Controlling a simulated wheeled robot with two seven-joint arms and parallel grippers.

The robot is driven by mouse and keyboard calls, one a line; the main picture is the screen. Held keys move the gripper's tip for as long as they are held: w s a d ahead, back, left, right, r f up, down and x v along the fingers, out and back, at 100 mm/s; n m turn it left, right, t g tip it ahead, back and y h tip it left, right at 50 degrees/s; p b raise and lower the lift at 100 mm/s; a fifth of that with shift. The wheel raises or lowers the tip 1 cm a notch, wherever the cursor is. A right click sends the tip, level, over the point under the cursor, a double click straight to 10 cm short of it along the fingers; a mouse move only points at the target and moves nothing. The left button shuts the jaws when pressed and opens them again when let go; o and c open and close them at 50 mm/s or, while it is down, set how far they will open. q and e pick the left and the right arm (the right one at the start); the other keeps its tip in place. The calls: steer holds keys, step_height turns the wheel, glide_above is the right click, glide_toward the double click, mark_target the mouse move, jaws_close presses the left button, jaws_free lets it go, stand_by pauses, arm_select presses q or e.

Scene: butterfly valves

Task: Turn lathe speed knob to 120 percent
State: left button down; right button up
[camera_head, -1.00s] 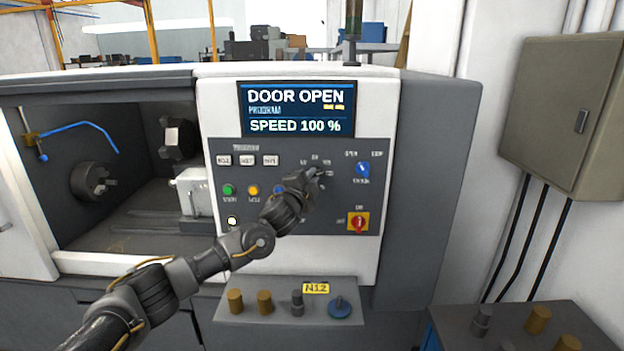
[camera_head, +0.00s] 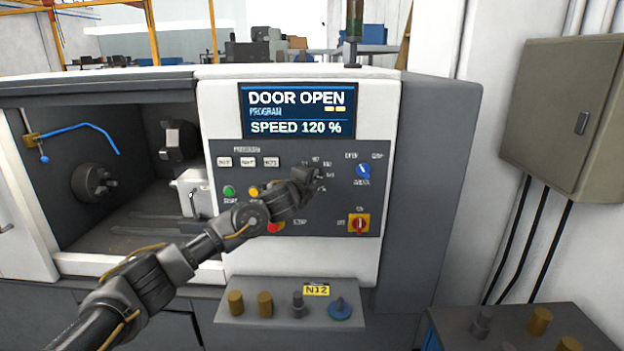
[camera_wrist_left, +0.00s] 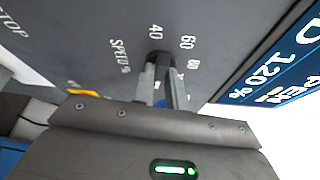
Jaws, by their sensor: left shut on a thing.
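The lathe's speed knob (camera_wrist_left: 158,57) is a small dark knob between my left fingertips in the left wrist view, with a "SPEED %" label and 40, 60 and 80 marks around it. My left gripper (camera_wrist_left: 162,75) is shut on it. In the head view my left gripper (camera_head: 317,177) reaches the control panel (camera_head: 340,210) from the lower left and hides the knob. The display (camera_head: 297,110) reads "DOOR OPEN" and "SPEED 120 %". My right gripper is not in view.
A blue switch (camera_head: 363,171) and a red switch on a yellow plate (camera_head: 359,224) are right of my gripper. A green button (camera_head: 229,190) is to its left. A shelf with several small knobs (camera_head: 275,318) juts out below. The lathe door stands open at left.

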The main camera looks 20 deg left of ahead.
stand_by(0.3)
arm_select(q)
steer(key=c, duration=1.4)
jaws_free()
steer(key=shift+c, duration=0.2)
steer(key=shift+s, duration=0.1)
steer(key=s+a+b, duration=0.1)
steer(key=s+b, duration=0.3)
steer(key=s, duration=0.6)
steer(key=shift+s+a+r, duration=0.25)
steer(key=shift+s+r, duration=0.05)
steer(key=shift+r, duration=0.05)
